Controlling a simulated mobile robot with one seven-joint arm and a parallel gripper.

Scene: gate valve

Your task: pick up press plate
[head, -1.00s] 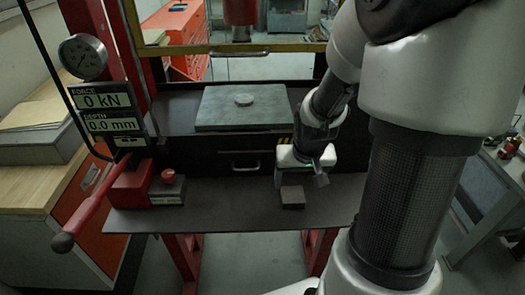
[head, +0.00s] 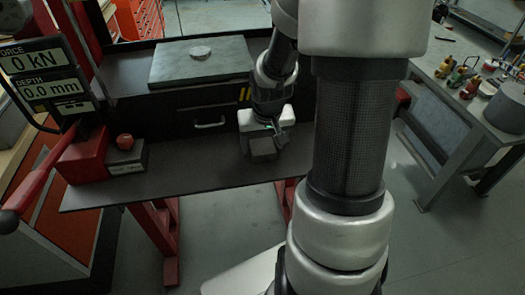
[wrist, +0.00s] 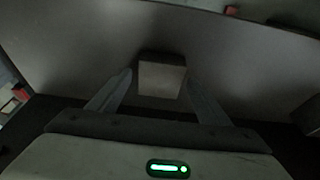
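The press plate, a small grey block (head: 263,147), sits on the dark shelf at the front of the press. In the wrist view the grey block (wrist: 161,78) is centred just ahead of my fingers. My gripper (head: 266,138) points down over the block in the head view and partly covers it. In the wrist view my gripper (wrist: 160,80) is open, with one finger on each side of the block's outline. Small gaps show between block and fingertips. I cannot tell whether the tips are level with the block or still above it.
A larger grey slab (head: 200,62) with a small disc lies on the press bed behind. A block with a red knob (head: 126,157) and a red lever (head: 40,175) are at the left. The shelf (head: 190,175) is clear between. A workbench (head: 465,105) with tools stands right.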

